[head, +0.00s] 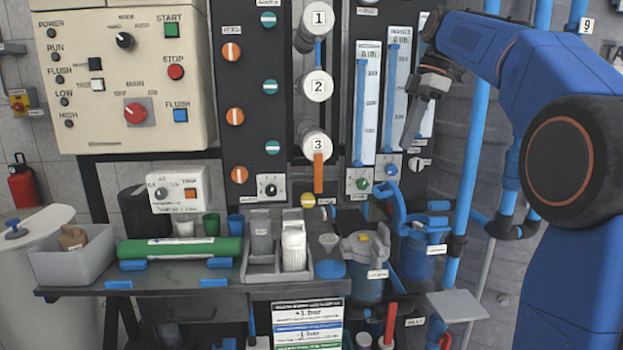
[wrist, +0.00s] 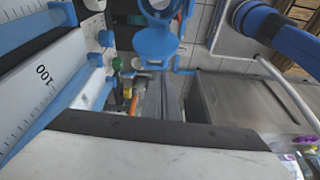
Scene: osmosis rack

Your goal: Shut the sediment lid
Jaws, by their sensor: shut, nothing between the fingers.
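My gripper (head: 408,138) is shut and empty. It points down in front of the flow-meter tubes at the upper right of the head view. Below it, a blue hinged part that looks like a raised lid (head: 390,203) stands up beside a blue filter housing (head: 417,260). A grey housing with a yellow knob (head: 362,262) stands to its left. Both carry white labels too small to read, so I cannot tell for sure which is the sediment one. In the wrist view, a blue round lid-like part (wrist: 156,42) shows at the top middle, apart from my gripper.
The flow meters (head: 366,105) stand close behind my gripper. Vertical blue pipes (head: 473,150) run at the right. A bench (head: 190,287) holds a green cylinder (head: 180,248), a grey bin (head: 70,262) and a bottle caddy (head: 262,272). A small grey shelf (head: 457,305) sticks out lower right.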

